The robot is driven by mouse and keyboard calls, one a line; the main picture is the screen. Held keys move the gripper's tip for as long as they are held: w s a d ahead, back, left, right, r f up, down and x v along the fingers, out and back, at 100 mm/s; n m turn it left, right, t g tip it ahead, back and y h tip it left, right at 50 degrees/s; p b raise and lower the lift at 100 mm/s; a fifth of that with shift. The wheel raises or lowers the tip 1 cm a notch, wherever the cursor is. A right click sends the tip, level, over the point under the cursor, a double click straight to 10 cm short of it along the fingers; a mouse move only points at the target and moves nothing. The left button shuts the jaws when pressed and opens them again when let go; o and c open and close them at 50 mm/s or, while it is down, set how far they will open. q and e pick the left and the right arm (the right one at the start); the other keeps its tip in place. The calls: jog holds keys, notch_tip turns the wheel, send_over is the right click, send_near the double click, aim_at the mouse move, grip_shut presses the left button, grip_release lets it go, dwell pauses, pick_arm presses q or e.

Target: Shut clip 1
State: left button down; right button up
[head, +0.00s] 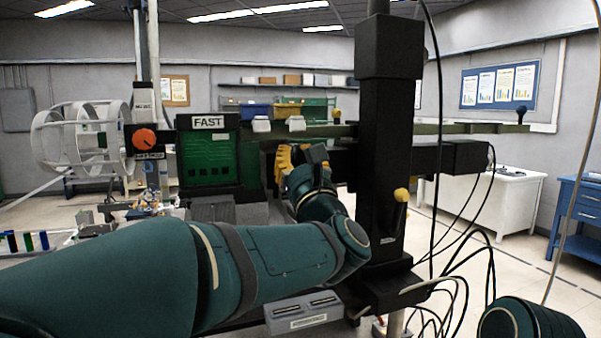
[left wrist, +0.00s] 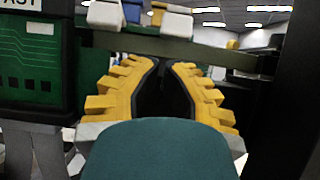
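Two small pale clip-like blocks sit on a green rail (head: 345,130), a left one (head: 261,124) and a right one (head: 297,123). They also show at the top of the left wrist view, left block (left wrist: 105,16) and right block (left wrist: 170,20). I see no number that tells which is clip 1. My left gripper (head: 284,158) has yellow ribbed fingers and is below the rail, under the blocks. In the left wrist view its fingertips (left wrist: 165,62) point at the rail below the right block. Dark between the fingers hides whether they meet. My right gripper is not in view.
A green panel marked FAST (head: 208,165) stands left of my left gripper. Black cables hang right of the post. A grey slotted box (head: 302,312) lies below my left arm.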

aim_at(293, 117)
pick_arm(q)
jog(key=shift+w+r, duration=0.2)
jog(key=shift+r, duration=0.55)
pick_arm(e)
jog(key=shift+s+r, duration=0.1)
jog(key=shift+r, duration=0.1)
